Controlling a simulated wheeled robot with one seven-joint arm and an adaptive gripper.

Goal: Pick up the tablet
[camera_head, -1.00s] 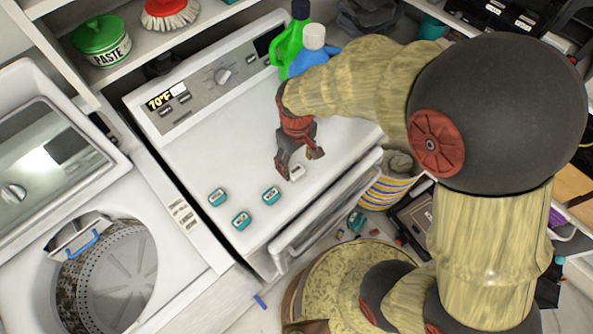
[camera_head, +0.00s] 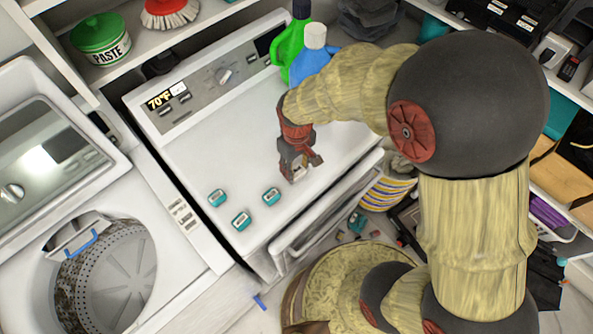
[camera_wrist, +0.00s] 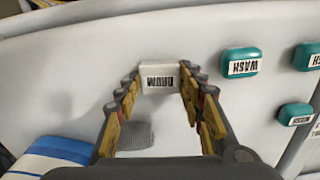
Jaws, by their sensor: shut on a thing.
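The tablet is a small white block (camera_wrist: 160,69) with a dark-on-white label that looks upside down in the wrist view. It is between the two fingertips of my gripper (camera_wrist: 160,88), which is shut on it at its left and right sides. In the head view my gripper (camera_head: 303,172) points down at the white top of the dryer, and the tablet is mostly hidden by the fingers. I cannot tell whether the tablet still touches the top.
Several teal tablets, such as this one (camera_head: 271,196), lie left of my gripper on the dryer top (camera_head: 220,150). Green (camera_head: 291,50) and blue (camera_head: 312,58) bottles stand behind. An open washer (camera_head: 105,265) is at left.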

